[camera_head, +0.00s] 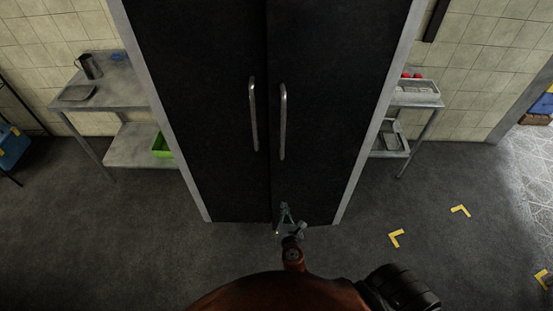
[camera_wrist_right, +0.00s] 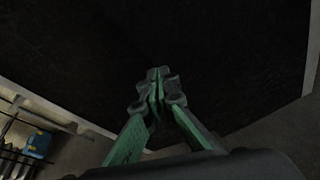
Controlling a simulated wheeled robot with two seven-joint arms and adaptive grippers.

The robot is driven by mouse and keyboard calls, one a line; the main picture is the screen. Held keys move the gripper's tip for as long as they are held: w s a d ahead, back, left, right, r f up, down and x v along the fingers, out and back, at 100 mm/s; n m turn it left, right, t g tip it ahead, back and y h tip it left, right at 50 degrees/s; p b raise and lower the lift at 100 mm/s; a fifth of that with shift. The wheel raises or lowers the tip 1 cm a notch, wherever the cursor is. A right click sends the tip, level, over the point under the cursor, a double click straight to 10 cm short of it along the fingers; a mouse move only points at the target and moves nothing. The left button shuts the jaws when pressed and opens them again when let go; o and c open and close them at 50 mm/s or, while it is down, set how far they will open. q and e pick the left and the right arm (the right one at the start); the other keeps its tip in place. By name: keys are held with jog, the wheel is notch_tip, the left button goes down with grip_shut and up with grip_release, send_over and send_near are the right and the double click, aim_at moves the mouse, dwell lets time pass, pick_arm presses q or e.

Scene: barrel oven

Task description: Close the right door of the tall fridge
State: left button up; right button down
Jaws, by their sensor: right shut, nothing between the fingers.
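The tall fridge (camera_head: 203,205) stands straight ahead, with two black doors in a light grey frame. Its right door (camera_head: 330,110) looks about flush with the left door (camera_head: 205,100), with a thin dark seam between them; a small gap cannot be ruled out. Each door has a vertical metal handle beside the seam, the right one (camera_head: 283,120) and the left one (camera_head: 253,112). My right gripper (camera_head: 285,208) is shut and empty at the low edge of the right door. In the wrist view its green fingers (camera_wrist_right: 158,86) meet before a dark surface; contact is unclear. My left gripper is out of view.
A grey side table (camera_head: 110,93) with a jug (camera_head: 90,66) and a green bin (camera_head: 162,146) stands left of the fridge. Another metal table (camera_head: 418,100) with trays stands to the right. The floor in front is clear, with yellow corner marks (camera_head: 396,238) at right.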

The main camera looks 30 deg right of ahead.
aim_at(275, 154)
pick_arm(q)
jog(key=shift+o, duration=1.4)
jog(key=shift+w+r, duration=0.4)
pick_arm(e)
notch_tip(275, 154, up, 14)
jog(key=w+a+n+t+h, duration=0.1)
jog(key=w+n+t+h, duration=0.1)
jog(key=n+t, duration=0.15)
jog(key=shift+n+g, duration=0.25)
jog(key=p+x, duration=0.1)
jog(key=x, duration=1.1)
jog(key=shift+w+f+p, duration=0.1)
jog(key=shift+w+p, duration=0.25)
jog(key=shift+w, duration=0.05)
jog(key=shift+w+d, duration=0.15)
jog(key=shift+w, duration=0.3)
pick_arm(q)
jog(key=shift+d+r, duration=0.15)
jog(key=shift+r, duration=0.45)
